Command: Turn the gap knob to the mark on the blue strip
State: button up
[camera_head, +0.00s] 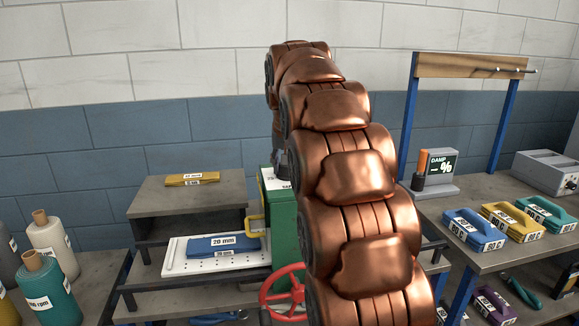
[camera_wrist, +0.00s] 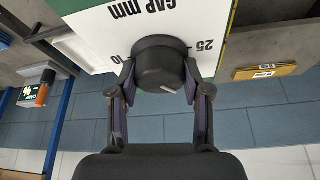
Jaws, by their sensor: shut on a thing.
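The gap knob (camera_wrist: 160,62) is black and round, on a white dial plate (camera_wrist: 105,30) lettered "GAP mm". The lettering appears upside down in the wrist view, with "10" left of the knob and "25" right. A short white line shows on the knob's lower side; which value it points to cannot be told. My gripper (camera_wrist: 158,80) has a finger on either side of the knob and is shut on it. The blue strip (camera_head: 210,246), labelled "20 mm", lies on a white perforated tray (camera_head: 180,265) in the head view. My arm hides the knob there.
The dial tops a green machine (camera_head: 283,228) beside a red handwheel (camera_head: 270,297). A yellow strip (camera_head: 191,180) lies on the grey shelf behind. At right, a bench (camera_head: 465,255) carries coloured blocks and a damp meter (camera_head: 441,163).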

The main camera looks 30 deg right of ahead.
jog(key=shift+m, duration=0.4)
jog(key=o, duration=1.2)
jog(key=shift+c, duration=0.2)
jog(key=shift+r, duration=0.1)
jog(key=shift+r, duration=0.3)
jog(key=v, duration=1.1)
jog(key=shift+a, duration=0.25)
jog(key=shift+s, duration=0.1)
